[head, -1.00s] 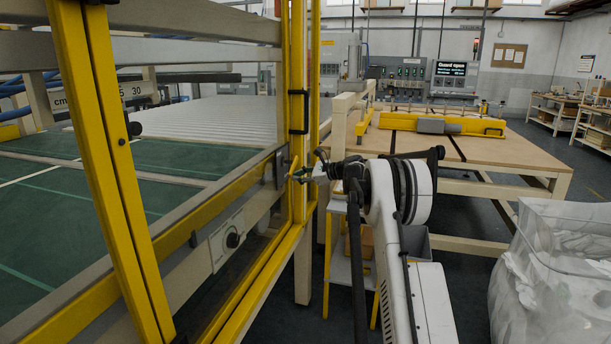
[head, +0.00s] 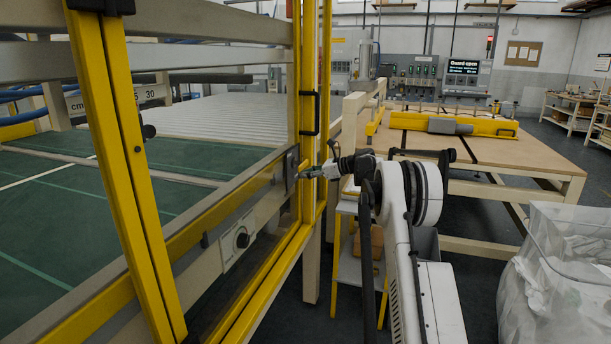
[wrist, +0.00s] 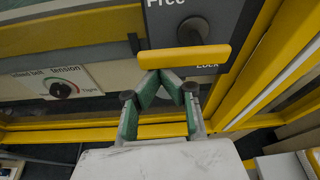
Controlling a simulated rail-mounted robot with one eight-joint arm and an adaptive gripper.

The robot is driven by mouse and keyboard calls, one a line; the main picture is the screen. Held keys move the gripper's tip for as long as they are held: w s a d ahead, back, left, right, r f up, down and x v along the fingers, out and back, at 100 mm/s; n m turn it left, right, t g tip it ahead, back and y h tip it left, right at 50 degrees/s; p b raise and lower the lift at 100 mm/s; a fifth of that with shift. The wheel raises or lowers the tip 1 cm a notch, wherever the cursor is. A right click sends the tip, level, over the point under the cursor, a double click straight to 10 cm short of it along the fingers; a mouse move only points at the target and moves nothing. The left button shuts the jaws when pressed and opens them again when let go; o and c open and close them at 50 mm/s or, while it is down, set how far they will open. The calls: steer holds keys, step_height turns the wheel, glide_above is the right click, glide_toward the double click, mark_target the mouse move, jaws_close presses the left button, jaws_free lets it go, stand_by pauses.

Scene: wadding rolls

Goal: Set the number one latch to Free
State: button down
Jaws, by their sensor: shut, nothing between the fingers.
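The latch is a dark plate (wrist: 230,20) on the yellow guard frame, with "Free" at its top and "Lock" at its lower right. Its yellow handle (wrist: 185,57) lies nearly level across the plate in the wrist view, close to the "Lock" word. My gripper (wrist: 167,76) is shut and empty, its green-padded fingertips meeting just below the handle; I cannot tell whether they touch it. In the head view the plate (head: 290,167) is small and my gripper (head: 303,175) points left at it. No number is readable on the latch.
A belt tension knob (head: 242,240) is on the rail left of the latch. Yellow guard posts (head: 125,170) stand at the left and by the latch. A wooden table (head: 500,150) and a bag of white wadding (head: 555,270) are at the right. A screen (head: 463,67) reads "Guard open".

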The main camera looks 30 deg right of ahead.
steer(key=shift+r, duration=0.1)
stand_by(0.3)
step_height(320, 180, down, 4)
steer(key=f+b, duration=0.1)
steer(key=b, duration=0.1)
steer(key=p+v, duration=0.1)
steer(key=v, duration=0.9)
steer(key=shift+r, duration=0.45)
steer(key=shift+d, duration=0.1)
